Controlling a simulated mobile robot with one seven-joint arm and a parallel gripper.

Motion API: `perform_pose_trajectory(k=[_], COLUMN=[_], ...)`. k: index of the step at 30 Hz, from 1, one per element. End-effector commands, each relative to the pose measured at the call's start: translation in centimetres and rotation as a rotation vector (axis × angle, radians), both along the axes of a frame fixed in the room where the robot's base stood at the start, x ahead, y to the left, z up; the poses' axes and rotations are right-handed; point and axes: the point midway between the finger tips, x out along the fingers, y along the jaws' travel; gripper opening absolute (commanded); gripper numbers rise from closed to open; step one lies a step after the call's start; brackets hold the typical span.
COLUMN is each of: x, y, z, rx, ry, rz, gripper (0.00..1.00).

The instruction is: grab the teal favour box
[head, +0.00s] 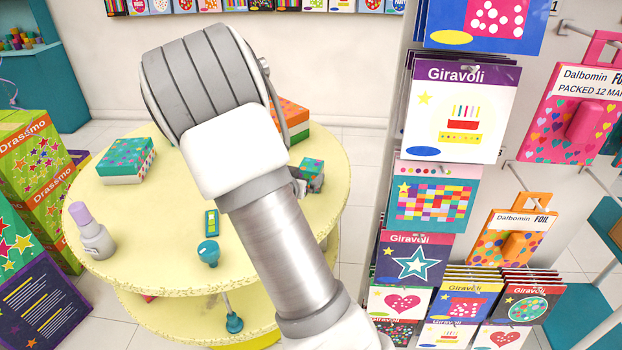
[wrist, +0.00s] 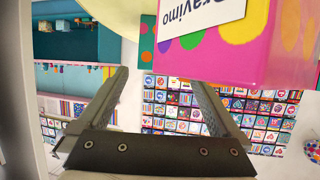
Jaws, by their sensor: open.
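A smaller teal box with coloured patches (head: 313,167) shows at the table's right, partly hidden by my arm. I cannot tell for sure which is the favour box. In the wrist view, a teal dotted strip (wrist: 146,42) shows beyond my fingers, left of a large pink dotted box (wrist: 215,60). My gripper (wrist: 160,78) is open, with nothing seen between its fingers. My arm mostly hides it in the head view.
The yellow table (head: 165,225) also holds an orange box (head: 293,112), a grey bottle with a lilac top (head: 92,233) and small teal items (head: 209,251). A rack of hanging cards (head: 455,110) stands close on the right. Green boxes (head: 40,165) are stacked at the left.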

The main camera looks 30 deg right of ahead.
Motion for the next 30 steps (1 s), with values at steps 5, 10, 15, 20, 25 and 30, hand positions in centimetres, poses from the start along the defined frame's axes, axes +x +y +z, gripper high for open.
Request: perform_pose_trajectory(k=[5,10,15,20,25,30], x=[1.0,2.5,3.0,3.0,3.0,3.0], y=[-1.5,-3.3,-3.9,-3.8,-3.8,-3.8], z=[-0.9,-1.8,-2.0,-1.9,-1.9,-1.9], rx=[-0.002,-0.001,-0.001,0.000,0.000,0.000], ry=[-0.001,0.000,0.001,0.001,0.000,0.000], rz=[-0.002,-0.001,0.000,0.001,0.001,0.001], gripper=[1.00,1.00,1.00,1.00,0.71,0.41])
